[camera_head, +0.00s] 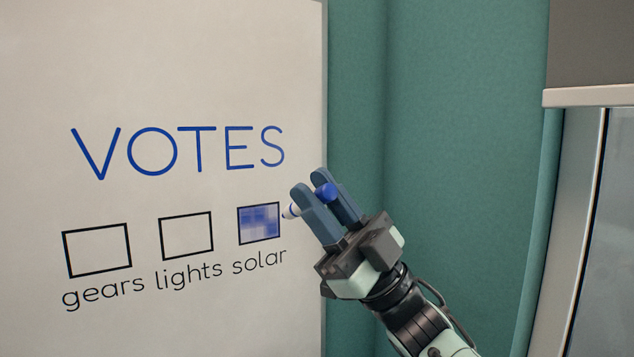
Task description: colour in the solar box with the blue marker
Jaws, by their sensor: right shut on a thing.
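The whiteboard (200,60) bears the word VOTES in blue and a row of three black-outlined boxes. The solar box (258,223), at the right of the row, is filled with patchy blue, darker in some parts and paler in others. My right gripper (318,195) is shut on the blue marker (326,193), just right of the solar box. The marker's white tip end points left at the box's right edge; I cannot tell whether it touches the board. My left gripper is not in view.
The gears box (97,250) and the lights box (186,236) are empty outlines left of the solar box. A teal curtain or wall (450,130) lies behind my right arm. A pale-edged frame or cabinet (590,97) stands at the far right.

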